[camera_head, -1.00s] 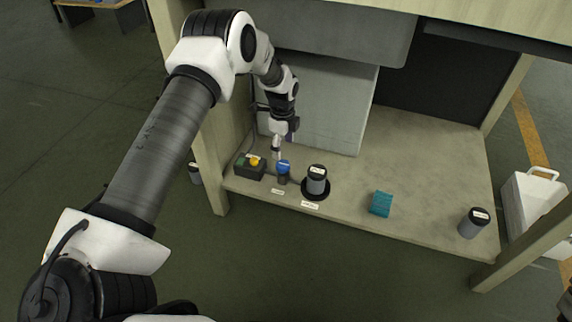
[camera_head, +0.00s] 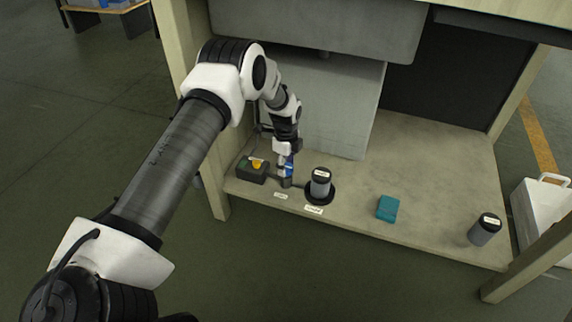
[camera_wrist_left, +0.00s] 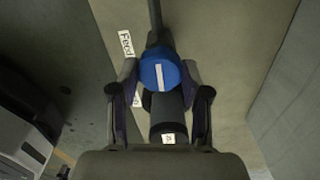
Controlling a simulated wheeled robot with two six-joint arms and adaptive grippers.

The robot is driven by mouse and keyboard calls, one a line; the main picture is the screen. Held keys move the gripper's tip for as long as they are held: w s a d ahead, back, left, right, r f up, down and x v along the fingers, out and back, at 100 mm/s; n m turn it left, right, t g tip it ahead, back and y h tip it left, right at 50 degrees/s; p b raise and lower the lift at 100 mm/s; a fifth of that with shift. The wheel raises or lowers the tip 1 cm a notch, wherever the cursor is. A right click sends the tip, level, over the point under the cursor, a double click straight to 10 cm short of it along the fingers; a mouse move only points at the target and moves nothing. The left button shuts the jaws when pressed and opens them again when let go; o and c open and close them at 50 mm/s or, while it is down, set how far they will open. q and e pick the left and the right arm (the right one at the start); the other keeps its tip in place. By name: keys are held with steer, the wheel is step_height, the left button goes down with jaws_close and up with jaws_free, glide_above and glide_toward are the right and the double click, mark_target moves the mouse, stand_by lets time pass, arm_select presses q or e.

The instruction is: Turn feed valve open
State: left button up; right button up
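The feed valve has a round blue knob (camera_wrist_left: 160,74) with a white bar mark, which points up and down in the left wrist view, roughly along the dark pipe (camera_wrist_left: 155,25). In the head view the knob (camera_head: 288,172) is mostly hidden by my left gripper (camera_head: 284,168). A "Feed" label (camera_wrist_left: 126,43) lies beside the pipe. My left gripper (camera_wrist_left: 160,78) has one finger on each side of the knob, very close to its rim. I cannot tell whether the fingers touch it. My right gripper is not in view.
A teal block (camera_head: 387,208) and another canister (camera_head: 484,230) are farther right. A grey panel (camera_head: 325,105) rises behind.

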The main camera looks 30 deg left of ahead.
arm_select(q)
steer(key=shift+r+n+p, duration=0.15)
steer(key=shift+n+p, duration=1.2)
steer(key=shift+n, duration=0.05)
steer(key=n+p, duration=0.2)
steer(key=n, duration=0.2)
steer(key=shift+n+p, duration=0.3)
steer(key=n+p, duration=0.2)
steer(key=n, duration=0.3)
steer(key=n+p, duration=0.1)
steer(key=n, duration=0.4)
steer(key=shift+f+n, duration=0.2)
steer(key=shift+n, duration=0.3)
steer(key=o, duration=1.1)
steer(key=shift+o, duration=0.2)
